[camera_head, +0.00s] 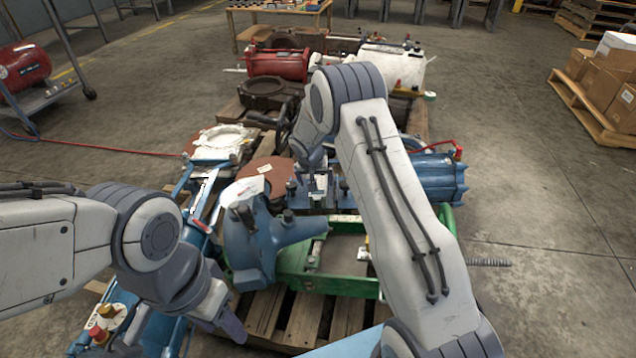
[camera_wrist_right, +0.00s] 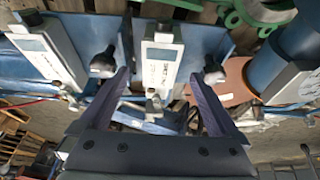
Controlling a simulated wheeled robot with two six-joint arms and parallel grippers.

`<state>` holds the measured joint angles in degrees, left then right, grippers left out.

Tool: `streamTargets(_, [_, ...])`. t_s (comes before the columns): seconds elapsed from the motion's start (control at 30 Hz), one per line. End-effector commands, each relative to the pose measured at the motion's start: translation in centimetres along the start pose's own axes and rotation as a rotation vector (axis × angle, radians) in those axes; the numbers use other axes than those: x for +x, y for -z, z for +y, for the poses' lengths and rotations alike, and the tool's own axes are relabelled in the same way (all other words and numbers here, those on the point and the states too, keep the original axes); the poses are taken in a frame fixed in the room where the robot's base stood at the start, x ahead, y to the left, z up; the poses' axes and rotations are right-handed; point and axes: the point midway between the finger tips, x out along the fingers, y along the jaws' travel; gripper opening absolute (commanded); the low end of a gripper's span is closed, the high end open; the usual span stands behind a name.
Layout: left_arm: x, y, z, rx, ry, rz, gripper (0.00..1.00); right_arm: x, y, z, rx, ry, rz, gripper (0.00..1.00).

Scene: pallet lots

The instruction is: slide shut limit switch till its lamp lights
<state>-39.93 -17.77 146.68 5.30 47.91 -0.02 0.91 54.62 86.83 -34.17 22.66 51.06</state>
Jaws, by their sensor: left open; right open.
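Two pale grey switch-like housings with dark label windows are mounted on a blue plate in the right wrist view. One housing (camera_wrist_right: 162,52) is in the middle and the other (camera_wrist_right: 45,45) is at the left; I cannot tell which is the limit switch. No lit lamp is visible. Black knobs (camera_wrist_right: 103,65) (camera_wrist_right: 214,74) stand on both sides of the middle housing. My right gripper (camera_wrist_right: 161,78) is open and empty, its fingers either side of the middle housing with no clear contact. My left gripper (camera_head: 230,322) is open and low at the front left.
A blue casting (camera_head: 255,235) and a green frame (camera_head: 292,262) stand on the wooden pallet (camera_head: 265,312). A blue cylinder (camera_head: 437,180) lies at the right. Red (camera_head: 276,66) and white (camera_head: 392,66) tanks sit farther back. The concrete floor at the right is mostly clear.

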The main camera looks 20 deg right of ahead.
Motion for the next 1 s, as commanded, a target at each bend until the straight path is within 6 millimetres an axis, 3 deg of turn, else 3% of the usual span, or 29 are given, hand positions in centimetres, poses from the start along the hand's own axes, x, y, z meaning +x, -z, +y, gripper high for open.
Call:
streamTargets(0.03, [-0.7, 0.0, 0.1, 0.0, 0.0, 0.0, 0.5, -1.3, 0.1, 0.0, -0.001, 0.0, 0.0, 0.97])
streamTargets(0.2, [-1.2, 0.1, 0.1, 0.0, 0.0, 0.0, 0.5, -3.0, 0.0, 0.1, 0.0, 0.0, 0.0, 0.97])
streamTargets(0.67, [-1.3, 0.1, 0.1, 0.0, 0.0, 0.0, 0.5, -3.9, -0.1, -0.2, -0.009, 0.002, -0.002, 0.97])
streamTargets(0.77, [-1.6, 0.1, 0.1, 0.0, 0.0, 0.0, 0.5, -6.3, -0.7, -1.2, -0.044, 0.011, -0.009, 0.97])
streamTargets(0.83, [-2.0, 0.1, 0.1, 0.0, 0.0, 0.0, 0.5, -9.3, -1.7, -2.4, -0.091, 0.023, -0.019, 0.97])
streamTargets(1.0, [-3.0, 0.2, 0.2, 0.0, 0.0, 0.0, 0.5, -18.8, -6.7, -5.0, -0.26, 0.07, -0.068, 0.97])
